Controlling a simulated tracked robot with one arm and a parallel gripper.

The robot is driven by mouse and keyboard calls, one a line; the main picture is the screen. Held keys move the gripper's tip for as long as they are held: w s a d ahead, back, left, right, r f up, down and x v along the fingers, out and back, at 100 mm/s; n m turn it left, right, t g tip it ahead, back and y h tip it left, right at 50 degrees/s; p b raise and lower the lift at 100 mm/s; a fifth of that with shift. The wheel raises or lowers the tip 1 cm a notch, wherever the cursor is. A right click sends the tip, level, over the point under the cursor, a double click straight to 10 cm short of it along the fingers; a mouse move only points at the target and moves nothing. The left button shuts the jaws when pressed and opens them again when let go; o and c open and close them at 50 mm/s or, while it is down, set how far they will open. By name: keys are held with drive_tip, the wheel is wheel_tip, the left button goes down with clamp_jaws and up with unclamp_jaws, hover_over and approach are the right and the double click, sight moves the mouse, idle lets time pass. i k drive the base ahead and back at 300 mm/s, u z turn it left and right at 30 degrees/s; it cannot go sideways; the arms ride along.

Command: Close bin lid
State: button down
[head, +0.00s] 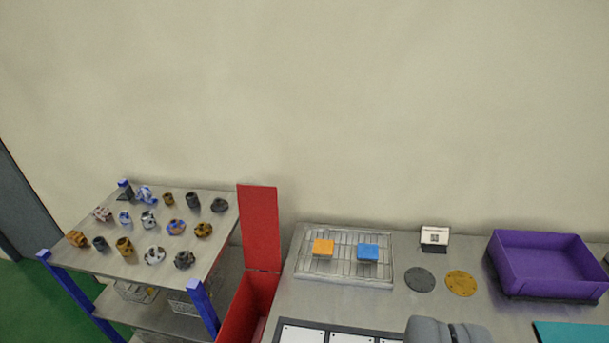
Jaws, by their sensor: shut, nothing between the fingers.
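A red bin (245,309) stands between the shelf rack and the grey table, low in the head view and cut off by the lower edge. Its red lid (260,228) stands open, about upright, hinged at the bin's far edge. My gripper (448,331) shows as a grey shape at the bottom edge, over the table and well to the right of the bin. It is shut and empty, apart from the lid. Its lower part is out of view.
A rack (90,250) with several machined parts stands left of the bin. On the table (310,307) are a wire tray (345,273) with an orange and a blue block, two discs, a small white box (434,237) and a purple bin (545,262). A wall stands behind.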

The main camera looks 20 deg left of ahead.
sight(258, 204)
drive_tip(key=u, duration=0.2)
drive_tip(key=i, duration=1)
drive_tip(key=u, duration=0.55)
